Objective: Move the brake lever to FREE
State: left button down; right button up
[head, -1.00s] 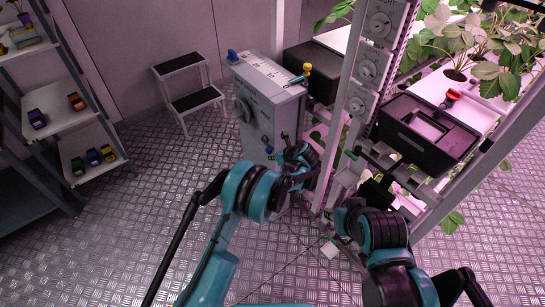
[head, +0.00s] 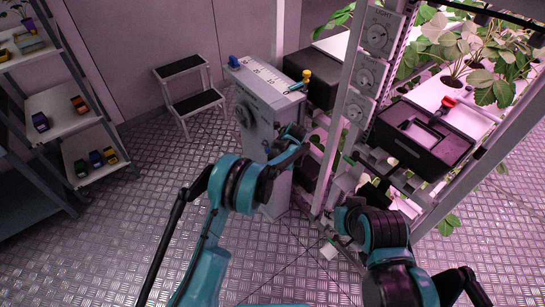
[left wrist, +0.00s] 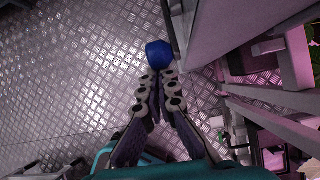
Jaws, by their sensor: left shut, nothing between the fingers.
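A grey cabinet (head: 262,108) with a dial on its front stands left of the rack in the head view. A blue knob (left wrist: 159,54) lies just beyond the fingertips of my left gripper (left wrist: 157,78) in the left wrist view; whether they touch I cannot tell. I cannot tell for sure that this knob is the brake lever's, and no FREE mark is legible. In the head view my left gripper (head: 289,140) is in front of the cabinet's face, shut and empty. My right arm is by the rack's foot; its fingers cannot be made out.
On the cabinet top are a ruled scale (head: 265,74), a blue knob (head: 233,61) and a yellow knob (head: 306,75). The plant rack's post (head: 342,100) stands close on the right. A step stool (head: 190,92) is behind left. The floor on the left is open.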

pick_arm(q)
jog(key=shift+w+a+r+g+h+p, duration=0.2)
jog(key=shift+r+g+p, duration=0.1)
jog(key=shift+r, duration=0.1)
jog(key=shift+w+a+r+g+h+p, duration=0.2)
jog(key=shift+r+g, duration=0.1)
jog(key=shift+r, duration=0.1)
jog(key=shift+d, duration=0.1)
notch_tip(320, 180, down, 4)
jog(key=s+d+b, duration=0.2)
jog(key=s+b, duration=0.1)
jog(key=p+v, duration=0.4)
jog(key=v, duration=0.7)
jog(key=shift+w+a, duration=0.25)
jog(key=shift+a, duration=0.05)
jog(key=shift+r, duration=0.1)
